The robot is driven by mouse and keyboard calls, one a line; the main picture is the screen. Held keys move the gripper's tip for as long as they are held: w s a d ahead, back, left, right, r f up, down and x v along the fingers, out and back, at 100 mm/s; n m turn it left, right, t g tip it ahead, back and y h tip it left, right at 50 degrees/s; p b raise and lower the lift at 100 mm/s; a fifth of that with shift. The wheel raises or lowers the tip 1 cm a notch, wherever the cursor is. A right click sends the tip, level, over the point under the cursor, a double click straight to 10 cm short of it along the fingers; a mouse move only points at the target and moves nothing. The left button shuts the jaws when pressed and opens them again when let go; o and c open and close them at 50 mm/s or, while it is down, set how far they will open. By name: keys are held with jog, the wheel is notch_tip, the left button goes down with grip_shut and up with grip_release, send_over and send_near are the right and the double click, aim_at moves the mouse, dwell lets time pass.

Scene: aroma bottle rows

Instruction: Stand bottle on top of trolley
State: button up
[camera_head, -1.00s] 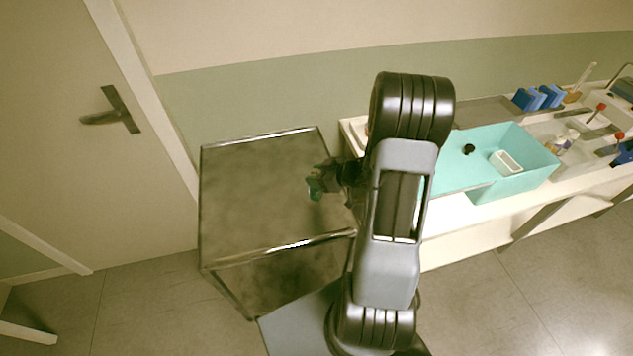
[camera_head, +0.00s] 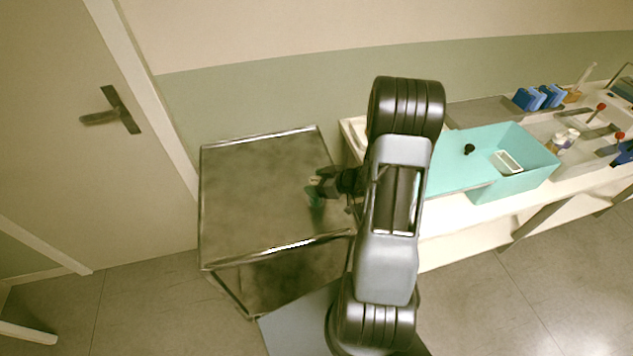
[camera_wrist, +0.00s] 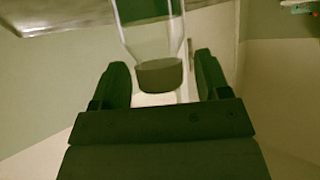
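The bottle is clear glass with a dark green patch and a dark cap (camera_wrist: 160,75); in the wrist view it lies between and beyond my fingers, cap toward me. A gap shows on each side of the cap, so my gripper (camera_wrist: 160,88) is open around it. In the head view the bottle (camera_head: 316,199) is a small green shape just below my gripper (camera_head: 318,182), over the right part of the trolley top (camera_head: 250,190). It appears to stand on the trolley, though its base is hard to make out.
The rest of the metal trolley top is bare. A white bench (camera_head: 450,232) stands to the right, with a turquoise box (camera_head: 520,180), blue racks (camera_head: 540,97) and small bottles (camera_head: 565,139). A door (camera_head: 90,60) is at the left.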

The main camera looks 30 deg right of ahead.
jog(key=shift+r, duration=0.2)
jog(key=v, duration=1.1)
jog(key=w+r+m+h, duration=0.2)
jog(key=w+r+h, duration=0.1)
jog(key=r+h, duration=0.3)
jog(key=w+r+m+h, duration=0.2)
jog(key=w+r+h, duration=0.1)
jog(key=r+h, duration=0.25)
jog(key=s+a+r+m+g+y, duration=0.1)
jog(key=s+a+r+g+y, duration=0.1)
jog(key=s+a, duration=0.5)
jog(key=s+a+r+m+g+y, duration=0.2)
jog(key=s+a+g, duration=0.1)
jog(key=s+a, duration=0.4)
jog(key=shift+a+p, duration=0.3)
jog(key=shift+a, duration=0.5)
jog(key=shift+s+r, duration=0.1)
